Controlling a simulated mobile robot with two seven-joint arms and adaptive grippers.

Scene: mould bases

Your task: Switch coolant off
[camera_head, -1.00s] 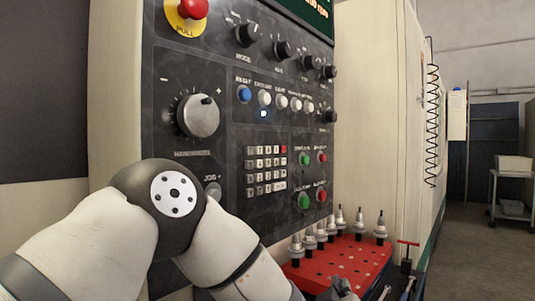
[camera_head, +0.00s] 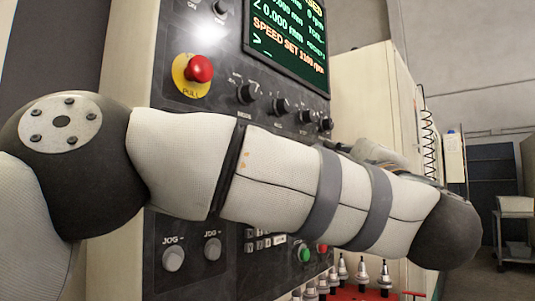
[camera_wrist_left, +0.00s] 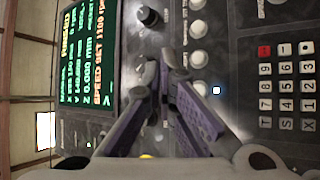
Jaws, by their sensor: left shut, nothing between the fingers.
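In the left wrist view the control panel shows turned on its side. A column of white round buttons runs down it, and the coolant button (camera_wrist_left: 200,88) appears to be the one beside a small lit lamp (camera_wrist_left: 216,90). My left gripper (camera_wrist_left: 168,62) is shut and empty. Its fingertips lie in front of the panel, between the screen and the buttons; whether they touch it I cannot tell. In the head view my left arm crosses the panel and hides the button row; the left gripper (camera_head: 385,152) shows only partly behind it. My right gripper is not in view.
A red emergency stop (camera_head: 199,69) and several black knobs (camera_head: 246,93) sit above my arm. The screen (camera_head: 287,35) is at the top. A keypad (camera_wrist_left: 287,85) is right of the buttons in the wrist view. Tool holders (camera_head: 362,271) stand on a red block below.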

